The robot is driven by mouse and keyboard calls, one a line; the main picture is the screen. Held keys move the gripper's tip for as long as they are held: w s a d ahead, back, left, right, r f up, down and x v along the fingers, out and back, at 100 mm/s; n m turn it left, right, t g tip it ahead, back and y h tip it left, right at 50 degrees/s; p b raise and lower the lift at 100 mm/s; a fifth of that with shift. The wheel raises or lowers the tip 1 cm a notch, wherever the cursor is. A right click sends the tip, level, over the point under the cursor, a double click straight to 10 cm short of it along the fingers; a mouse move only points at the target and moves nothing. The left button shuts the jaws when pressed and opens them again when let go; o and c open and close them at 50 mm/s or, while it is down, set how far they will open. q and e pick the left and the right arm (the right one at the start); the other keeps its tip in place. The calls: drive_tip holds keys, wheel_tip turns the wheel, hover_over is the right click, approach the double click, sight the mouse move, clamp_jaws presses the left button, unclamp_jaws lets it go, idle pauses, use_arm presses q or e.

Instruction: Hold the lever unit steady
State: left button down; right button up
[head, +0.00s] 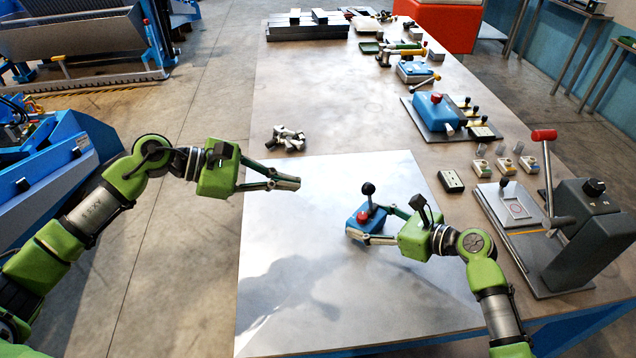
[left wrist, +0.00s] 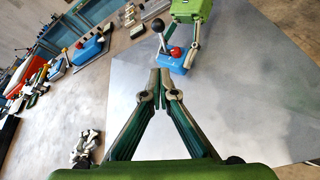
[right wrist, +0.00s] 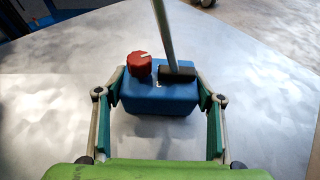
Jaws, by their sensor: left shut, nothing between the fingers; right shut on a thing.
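The lever unit (head: 357,224) is a small blue box with a red knob and a black-balled lever. It sits on the shiny metal sheet (head: 300,230). My right gripper (head: 358,222) is shut on it, one finger on each side; the right wrist view shows the blue box (right wrist: 160,97) between the fingers. The lever stands up from a black slot beside the red knob. My left gripper (head: 298,183) is shut and empty above the sheet's left side, apart from the unit. In the left wrist view its fingertips (left wrist: 160,72) meet, with the lever unit (left wrist: 172,60) beyond them.
A pile of grey parts (head: 287,138) lies at the sheet's far left edge. A large lever press with a red handle (head: 544,135) stands at the right. The sheet's front is clear.

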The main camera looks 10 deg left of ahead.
use_arm(q)
drive_tip(key=d+r+x, duration=0.1)
drive_tip(key=r+x, duration=0.1)
drive_tip(key=x, duration=1)
drive_tip(key=shift+s+d, duration=0.25)
drive_tip(key=shift+s, duration=0.15)
drive_tip(key=shift+w+d+r, duration=0.2)
drive_tip(key=shift+w+r, duration=0.15)
drive_tip(key=shift+r, duration=0.05)
drive_tip(key=w+d+r+n+g+y, duration=0.1)
drive_tip(key=w+d+g+y, duration=0.1)
drive_tip(key=w, duration=0.5)
drive_tip(key=shift+d+n+g, duration=0.4)
drive_tip(key=shift+d+g, duration=0.1)
drive_tip(key=shift+d, duration=0.45)
drive_tip(key=shift+r, duration=0.2)
